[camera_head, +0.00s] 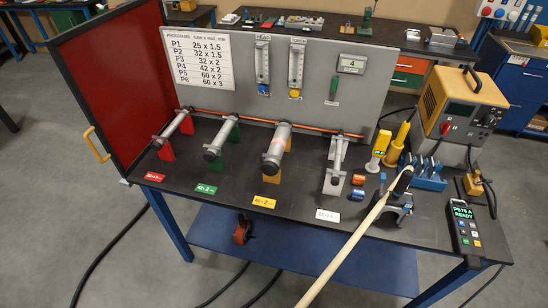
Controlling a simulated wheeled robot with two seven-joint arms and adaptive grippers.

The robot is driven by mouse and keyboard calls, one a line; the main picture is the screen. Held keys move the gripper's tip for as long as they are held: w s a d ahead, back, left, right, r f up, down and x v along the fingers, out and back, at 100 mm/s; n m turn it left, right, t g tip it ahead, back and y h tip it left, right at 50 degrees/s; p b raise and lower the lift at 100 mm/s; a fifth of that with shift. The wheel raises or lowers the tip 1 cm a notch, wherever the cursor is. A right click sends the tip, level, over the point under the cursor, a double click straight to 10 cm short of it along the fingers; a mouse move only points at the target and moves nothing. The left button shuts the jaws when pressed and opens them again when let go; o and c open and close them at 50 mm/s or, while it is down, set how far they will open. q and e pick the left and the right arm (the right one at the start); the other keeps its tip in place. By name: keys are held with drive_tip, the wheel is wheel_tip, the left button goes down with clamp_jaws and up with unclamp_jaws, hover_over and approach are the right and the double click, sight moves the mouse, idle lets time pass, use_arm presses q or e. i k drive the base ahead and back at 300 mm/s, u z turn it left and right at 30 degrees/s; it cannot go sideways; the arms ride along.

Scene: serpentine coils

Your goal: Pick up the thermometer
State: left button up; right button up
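No thing is plainly labelled as the thermometer. A yellow upright handheld device (378,150) with a small green display stands on the dark bench, right of the pipe pieces, and may be it; its details are too small to tell. A second yellow tool (397,146) stands just right of it. A dark handheld unit (466,228) with a lit screen ending in "READY" stands near the bench's right end. Neither of my grippers shows in the head view.
Four pipe pieces rest on coloured stands on the bench (225,190). A grey panel (300,60) stands behind. A yellow machine (463,105) is at right. A pale rod-like piece (350,245) with a dark end crosses the front edge beside a small grey stand (398,212).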

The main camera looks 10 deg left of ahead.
sight(384, 138)
drive_tip(key=z, duration=0.15)
drive_tip(key=i, duration=0.25)
drive_tip(key=z, duration=0.95)
drive_tip(key=i, duration=1.25)
drive_tip(key=u, duration=0.05)
